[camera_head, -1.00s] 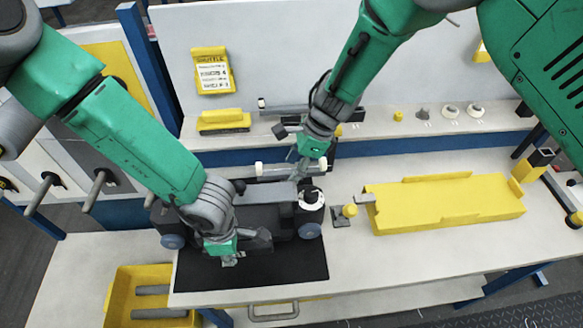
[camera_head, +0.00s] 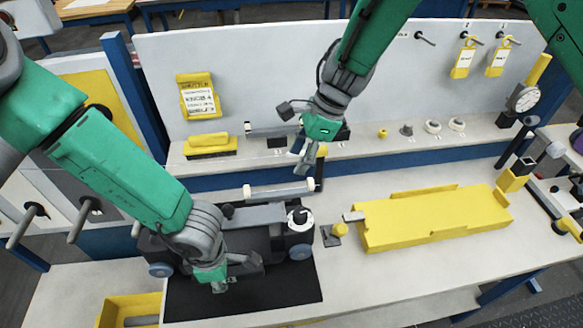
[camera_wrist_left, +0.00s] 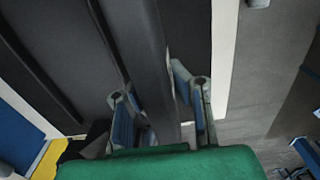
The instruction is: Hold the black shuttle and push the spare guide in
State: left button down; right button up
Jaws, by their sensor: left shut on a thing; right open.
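The black shuttle (camera_head: 270,240) lies on a black mat (camera_head: 285,290), with blue-grey wheels at its ends. My left gripper (camera_head: 232,276) is shut on its near side; the left wrist view shows the dark shuttle body (camera_wrist_left: 150,60) between the two fingers (camera_wrist_left: 160,95). A white ring-like part (camera_head: 299,216) sits at the shuttle's right end. I cannot tell whether it is the spare guide. My right gripper (camera_head: 304,158) is open, above and behind the shuttle, near a roller with white ends (camera_head: 280,189). No held thing shows in it.
A long yellow holder (camera_head: 430,218) stands on the table to the right, with a small yellow-knobbed part (camera_head: 339,230) beside it. A shelf behind carries a yellow block (camera_head: 208,145) and small round parts (camera_head: 433,127). A yellow bin (camera_head: 125,310) is at lower left.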

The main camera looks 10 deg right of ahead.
pick_arm(q)
jog(key=c, duration=1.5)
grip_release()
jog(key=shift+o, duration=0.2)
